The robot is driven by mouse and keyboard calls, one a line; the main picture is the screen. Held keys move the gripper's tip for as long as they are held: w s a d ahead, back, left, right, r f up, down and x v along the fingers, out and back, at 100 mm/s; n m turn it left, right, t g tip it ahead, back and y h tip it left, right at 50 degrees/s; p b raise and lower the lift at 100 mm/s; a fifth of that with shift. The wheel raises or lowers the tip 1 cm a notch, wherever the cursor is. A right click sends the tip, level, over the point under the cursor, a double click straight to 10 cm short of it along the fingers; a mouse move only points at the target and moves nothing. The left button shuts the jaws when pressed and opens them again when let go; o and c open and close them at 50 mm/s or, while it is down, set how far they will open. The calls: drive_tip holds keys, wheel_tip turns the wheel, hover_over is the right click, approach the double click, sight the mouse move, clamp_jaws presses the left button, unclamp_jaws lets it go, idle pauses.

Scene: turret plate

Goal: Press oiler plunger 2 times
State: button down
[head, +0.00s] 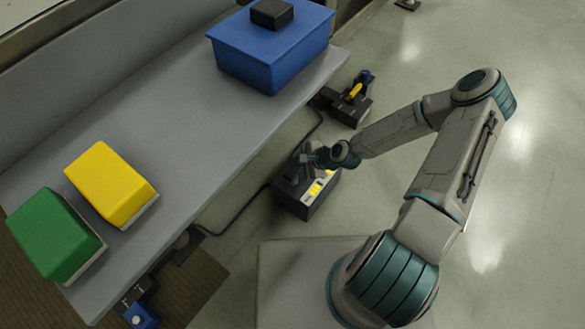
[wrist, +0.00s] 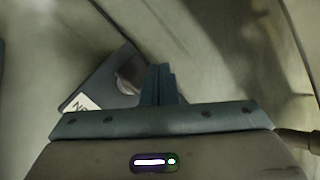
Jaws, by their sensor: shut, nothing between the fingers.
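A dark box with yellow and white labels (head: 312,203) stands at the bench's front edge. My gripper (head: 305,158) is just over it, pointing left, and hides part of its top. In the wrist view my gripper (wrist: 159,80) is shut and empty. Beyond the fingertips is a dark box (wrist: 105,82) with a white label and a rounded grey part on top. I cannot tell whether the fingers touch it. No part is clearly recognisable as the oiler plunger.
A dark device with a yellow lever (head: 352,98) stands behind. A blue bin (head: 270,62) and yellow (head: 108,182) and green (head: 52,232) blocks are on the grey bench (head: 165,130). A blue-topped device (head: 140,313) is at lower left. Open floor lies right.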

sight(296, 171)
drive_tip(key=shift+r+p, duration=1.25)
drive_tip(key=shift+r, duration=0.65)
drive_tip(key=shift+f, duration=0.1)
idle(0.9)
